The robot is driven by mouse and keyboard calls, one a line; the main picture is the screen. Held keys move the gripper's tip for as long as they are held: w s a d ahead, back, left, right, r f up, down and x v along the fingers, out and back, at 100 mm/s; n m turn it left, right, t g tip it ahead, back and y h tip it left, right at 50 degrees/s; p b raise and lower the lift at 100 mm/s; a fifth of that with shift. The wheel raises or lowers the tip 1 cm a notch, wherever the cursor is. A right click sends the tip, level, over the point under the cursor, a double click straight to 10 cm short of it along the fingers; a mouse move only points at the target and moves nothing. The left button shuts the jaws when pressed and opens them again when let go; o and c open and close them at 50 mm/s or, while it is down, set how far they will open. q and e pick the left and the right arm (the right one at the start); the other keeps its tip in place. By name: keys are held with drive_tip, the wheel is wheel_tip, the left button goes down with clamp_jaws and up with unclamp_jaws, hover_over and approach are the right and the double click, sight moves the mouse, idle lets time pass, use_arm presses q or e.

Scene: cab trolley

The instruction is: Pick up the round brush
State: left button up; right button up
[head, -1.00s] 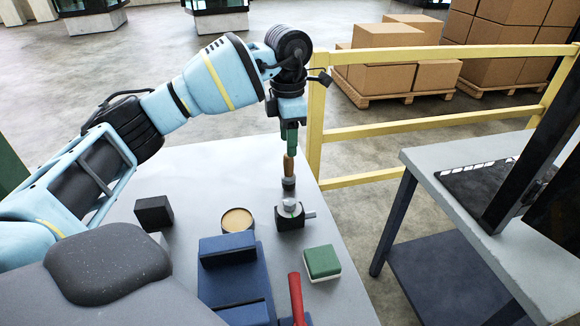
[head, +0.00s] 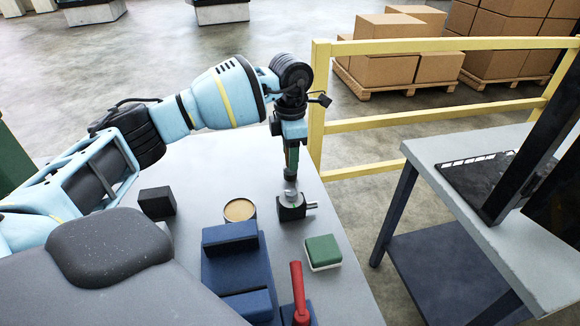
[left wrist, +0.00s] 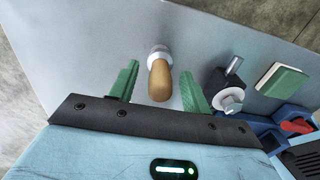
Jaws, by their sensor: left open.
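The round brush has a tan wooden handle (left wrist: 160,80) and a pale metal-looking collar. It stands handle up on the grey table. In the left wrist view, the handle sits between the two fingers with gaps on both sides. My right gripper is not in view.
A dark block with a metal knob (head: 291,209) stands just in front of the brush. A round tin (head: 240,210), a black cube (head: 156,202), a green-topped block (head: 322,252), a blue holder (head: 228,270) and a red handle (head: 299,290) are nearby. A yellow railing (head: 400,120) stands beyond the table.

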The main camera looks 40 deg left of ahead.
use_arm(q)
drive_tip(key=shift+f, duration=0.3)
drive_tip(key=shift+c, duration=0.3)
clamp_jaws()
drive_tip(key=shift+r, duration=0.1)
wheel_tip(320, 180, up, 10)
drive_tip(key=shift+f, duration=0.1)
